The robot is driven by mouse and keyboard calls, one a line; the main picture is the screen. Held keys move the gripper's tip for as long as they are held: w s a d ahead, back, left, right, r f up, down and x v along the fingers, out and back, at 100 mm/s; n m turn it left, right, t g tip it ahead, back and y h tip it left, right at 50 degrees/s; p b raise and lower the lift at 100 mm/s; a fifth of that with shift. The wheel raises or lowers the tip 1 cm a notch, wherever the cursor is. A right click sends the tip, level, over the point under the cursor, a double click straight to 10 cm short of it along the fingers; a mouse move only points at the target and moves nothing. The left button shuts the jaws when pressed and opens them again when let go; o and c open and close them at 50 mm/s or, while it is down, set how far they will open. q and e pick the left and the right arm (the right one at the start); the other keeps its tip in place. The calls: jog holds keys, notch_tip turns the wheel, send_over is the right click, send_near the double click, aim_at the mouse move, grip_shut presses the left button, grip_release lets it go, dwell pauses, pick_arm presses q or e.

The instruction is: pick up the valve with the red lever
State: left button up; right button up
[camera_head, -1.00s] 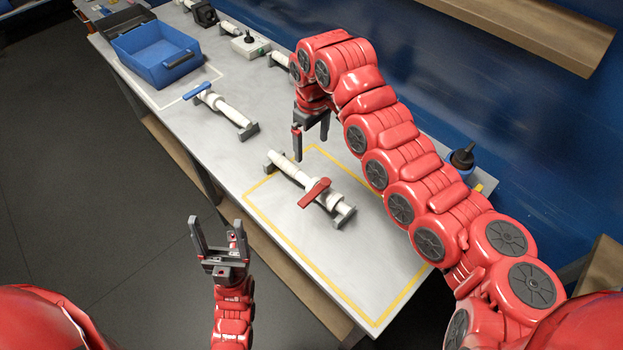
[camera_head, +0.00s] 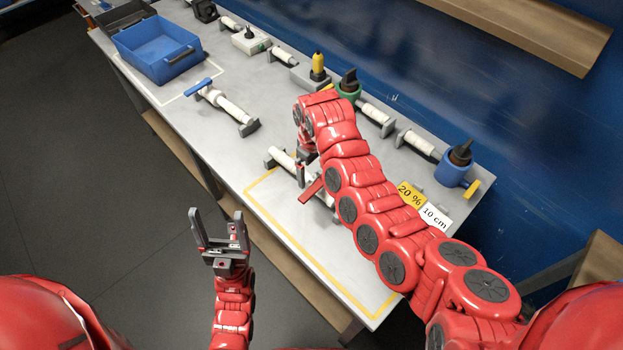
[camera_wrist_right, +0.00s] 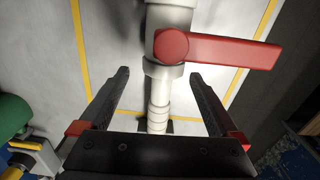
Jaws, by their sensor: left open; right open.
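The valve with the red lever is a white pipe piece (camera_head: 283,160) on grey end supports, inside the yellow outline on the table. Its red lever (camera_head: 311,191) sticks out to the lower left in the head view; my right arm hides part of the valve. In the right wrist view the white pipe (camera_wrist_right: 159,95) runs between the open fingers of my right gripper (camera_wrist_right: 161,78), with the red lever (camera_wrist_right: 225,51) beyond the fingertips. The fingers look apart from the pipe. My left gripper (camera_head: 219,226) is open and empty, off the table's front edge.
A valve with a blue lever (camera_head: 228,106) lies farther left, near a blue bin (camera_head: 155,50). Signs read 20 % (camera_head: 411,195) and 10 cm (camera_head: 436,216).

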jog(key=f, duration=0.1)
jog(key=f+p, duration=0.1)
jog(key=f, duration=0.1)
jog(key=shift+s+f+p, duration=0.25)
jog(key=shift+p, duration=0.1)
jog(key=shift+f, duration=0.6)
grip_shut()
